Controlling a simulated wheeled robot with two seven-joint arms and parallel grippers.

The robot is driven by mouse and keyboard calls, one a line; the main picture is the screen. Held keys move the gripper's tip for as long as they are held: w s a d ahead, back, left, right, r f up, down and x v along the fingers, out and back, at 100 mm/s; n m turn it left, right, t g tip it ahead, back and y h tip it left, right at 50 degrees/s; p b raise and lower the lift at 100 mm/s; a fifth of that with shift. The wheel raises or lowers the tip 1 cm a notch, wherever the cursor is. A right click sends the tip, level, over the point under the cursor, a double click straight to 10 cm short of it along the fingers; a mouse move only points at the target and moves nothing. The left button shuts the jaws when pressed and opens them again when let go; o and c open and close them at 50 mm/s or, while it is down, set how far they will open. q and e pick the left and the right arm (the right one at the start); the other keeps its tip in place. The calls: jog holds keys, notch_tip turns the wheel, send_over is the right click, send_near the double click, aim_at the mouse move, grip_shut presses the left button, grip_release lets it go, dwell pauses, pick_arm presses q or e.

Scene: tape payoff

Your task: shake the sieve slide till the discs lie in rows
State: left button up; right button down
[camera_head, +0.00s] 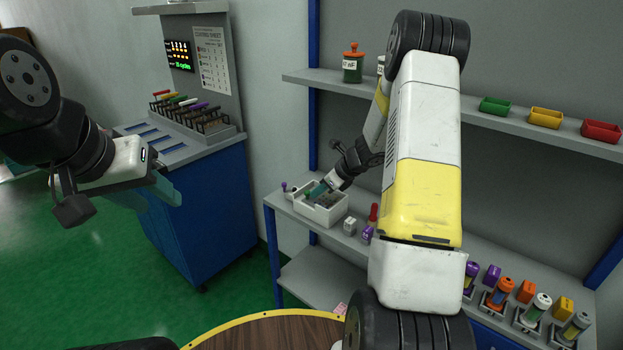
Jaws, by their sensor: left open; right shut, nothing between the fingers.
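A white open box (325,214), which looks like the sieve slide, sits on the grey bench at centre. Its inside looks grey; discs are too small to make out. A small purple-topped knob (285,186) stands at its left end. My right gripper (318,190) reaches down from the right with its teal fingers shut, at the box's rear. I cannot tell whether they touch it. My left gripper (167,190) is open and empty at the left, well away from the box, above the green floor and before a blue cabinet.
A blue cabinet (205,220) bears a rack of coloured items and a display. Several small bottles stand at the bench's right. My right arm hides the bench's middle.

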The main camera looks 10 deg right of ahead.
aim_at(309, 192)
jog(key=shift+w, duration=0.1)
jog(key=shift+w+a, duration=1.05)
jog(key=shift+w, duration=0.1)
jog(key=shift+r, duration=0.1)
